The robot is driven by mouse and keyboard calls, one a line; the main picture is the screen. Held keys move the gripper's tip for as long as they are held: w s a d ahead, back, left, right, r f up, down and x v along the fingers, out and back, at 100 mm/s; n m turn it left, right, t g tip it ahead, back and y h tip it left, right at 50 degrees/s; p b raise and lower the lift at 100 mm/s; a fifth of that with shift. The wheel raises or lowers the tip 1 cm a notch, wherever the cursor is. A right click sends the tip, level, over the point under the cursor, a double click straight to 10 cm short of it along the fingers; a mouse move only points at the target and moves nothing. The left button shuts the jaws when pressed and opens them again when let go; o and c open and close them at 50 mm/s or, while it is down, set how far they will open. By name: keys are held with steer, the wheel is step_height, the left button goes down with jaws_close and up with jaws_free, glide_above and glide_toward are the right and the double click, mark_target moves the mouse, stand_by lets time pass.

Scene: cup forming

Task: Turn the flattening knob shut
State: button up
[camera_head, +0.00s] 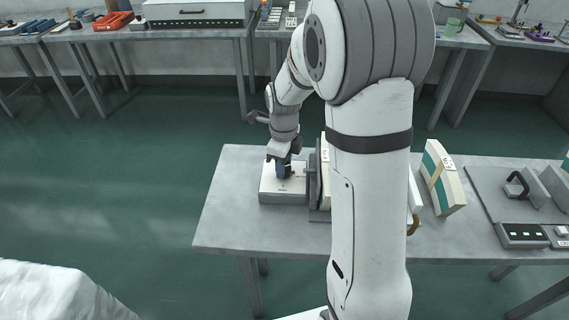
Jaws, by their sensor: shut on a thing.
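The flattening knob (281,170) is a small dark blue piece on top of a low white box (268,195) near the left end of the grey table. My gripper (283,168) reaches down from above and is shut on the knob. The fingers hide most of the knob, so its turn angle cannot be read. My arm covers the area to the right of the box.
Upright plates (313,180) stand close to the right of the white box. A cream and green block (442,178) and a control box with buttons (522,236) are further right. The table (226,215) is bare left of the box.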

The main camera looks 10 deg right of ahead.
steer(key=m, duration=0.5)
steer(key=shift+m, duration=0.3)
stand_by(0.4)
steer(key=o, duration=1)
steer(key=shift+r, duration=0.1)
step_height(320, 180, up, 8)
steer(key=shift+f, duration=0.2)
steer(key=shift+s, duration=0.1)
